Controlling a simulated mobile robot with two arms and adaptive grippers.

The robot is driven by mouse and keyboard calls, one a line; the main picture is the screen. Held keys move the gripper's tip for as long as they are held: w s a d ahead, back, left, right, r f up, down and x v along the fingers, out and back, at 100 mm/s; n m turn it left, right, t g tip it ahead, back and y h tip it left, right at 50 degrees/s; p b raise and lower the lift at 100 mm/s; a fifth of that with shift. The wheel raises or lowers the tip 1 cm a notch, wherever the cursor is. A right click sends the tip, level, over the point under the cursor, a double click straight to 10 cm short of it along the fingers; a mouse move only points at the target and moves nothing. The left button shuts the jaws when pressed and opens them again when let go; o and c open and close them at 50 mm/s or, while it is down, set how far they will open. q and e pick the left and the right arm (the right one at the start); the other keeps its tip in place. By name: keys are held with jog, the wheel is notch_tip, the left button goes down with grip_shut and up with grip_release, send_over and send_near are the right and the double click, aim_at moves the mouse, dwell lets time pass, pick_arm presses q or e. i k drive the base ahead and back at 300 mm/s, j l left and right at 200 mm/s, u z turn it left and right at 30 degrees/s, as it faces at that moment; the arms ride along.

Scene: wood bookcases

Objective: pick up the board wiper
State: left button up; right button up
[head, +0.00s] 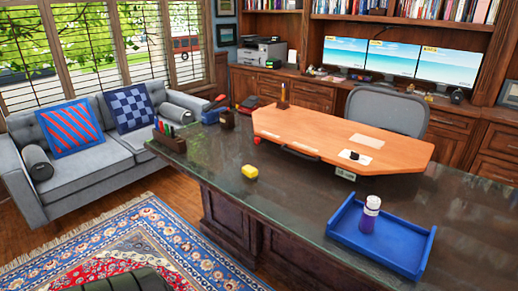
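A small black object (354,155) lies on a white sheet on the orange wooden board (330,137). Either may be the board wiper; the yellow block looks more like one, but I cannot tell for sure. Neither of my grippers is in view.
A blue tray (405,256) holds a white and purple bottle (369,214) at the desk's right. A pen holder (168,138) stands at the left end. A grey sofa (85,177) is at left, a rug (165,243) before the desk.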

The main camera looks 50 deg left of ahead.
aim_at(249, 173)
jog(key=u, duration=1.7)
